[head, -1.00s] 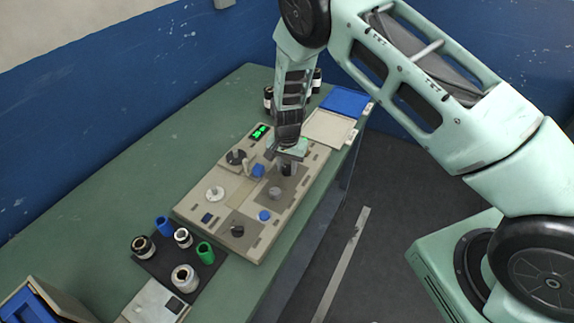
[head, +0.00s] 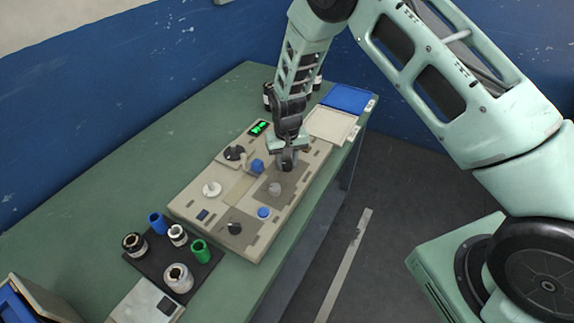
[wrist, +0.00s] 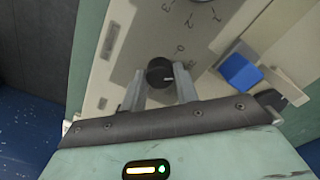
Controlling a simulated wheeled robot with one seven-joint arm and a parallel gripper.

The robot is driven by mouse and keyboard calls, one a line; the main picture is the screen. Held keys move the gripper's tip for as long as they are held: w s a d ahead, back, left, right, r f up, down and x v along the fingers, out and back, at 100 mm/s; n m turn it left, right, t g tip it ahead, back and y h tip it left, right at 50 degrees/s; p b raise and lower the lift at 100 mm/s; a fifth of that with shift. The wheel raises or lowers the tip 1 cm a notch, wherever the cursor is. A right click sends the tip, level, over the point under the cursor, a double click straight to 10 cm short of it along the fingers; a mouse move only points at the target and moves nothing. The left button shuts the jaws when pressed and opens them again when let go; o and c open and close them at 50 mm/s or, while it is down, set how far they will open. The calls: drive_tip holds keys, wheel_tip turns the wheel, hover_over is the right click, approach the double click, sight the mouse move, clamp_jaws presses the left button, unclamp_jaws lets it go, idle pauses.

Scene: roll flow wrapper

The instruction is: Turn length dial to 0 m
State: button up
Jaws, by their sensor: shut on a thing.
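The panel (head: 190,208) lies on the green bench. My gripper (head: 287,163) points down at its far right part. In the wrist view my two fingers (wrist: 160,90) are shut on a round black dial (wrist: 158,70) with a short white mark on its face. In the head view my gripper mostly hides this dial. A small green-lit display (head: 259,127) is at the panel's far edge, too small to read.
Near my gripper are a blue block (head: 257,166) and a grey knob (head: 275,189). A black knob (head: 235,153), a white knob (head: 212,189) and a blue button (head: 264,213) are also on the panel. A dark mat (head: 150,262) holds several spools and cups.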

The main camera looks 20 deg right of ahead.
sight(287, 163)
drive_tip(key=n+b, duration=0.2)
drive_tip(key=n, duration=0.2)
drive_tip(key=shift+n, duration=0.3)
drive_tip(key=shift+n+b, duration=0.55)
drive_tip(key=shift+n, duration=1.75)
drive_tip(key=o, duration=1)
wheel_tip(287, 163, up, 18)
drive_tip(key=b, duration=0.2)
drive_tip(key=shift+f+b, duration=0.25)
drive_tip(key=shift+b, duration=0.1)
